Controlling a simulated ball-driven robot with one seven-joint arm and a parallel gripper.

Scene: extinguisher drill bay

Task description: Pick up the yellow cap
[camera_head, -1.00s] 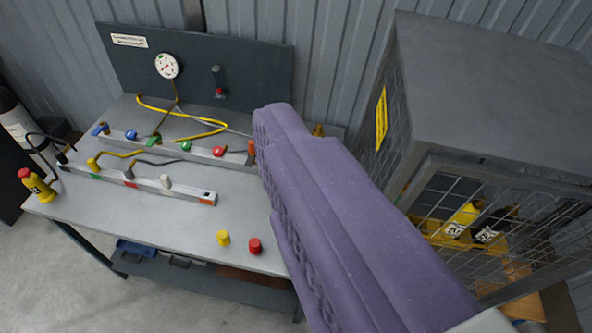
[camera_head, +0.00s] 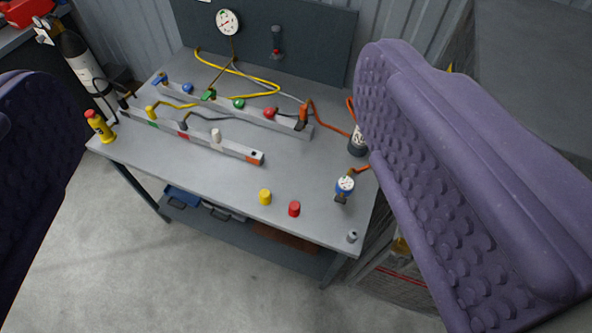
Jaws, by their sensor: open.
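The yellow cap (camera_head: 265,197) is a small upright cylinder on the grey workbench (camera_head: 225,185), near its front edge. A red cap (camera_head: 294,209) stands just to its right. My gripper (camera_head: 225,90) is open, with one purple studded finger at the left edge and the other large at the right. The yellow cap lies in the gap between the fingers in the picture, well beyond them and untouched. Nothing is held. The right finger hides part of the bench's right end.
Two rails with coloured fittings and hoses (camera_head: 190,135) cross the bench behind the cap. A yellow-and-red bottle (camera_head: 100,126) stands at the left. The bench around the cap is clear.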

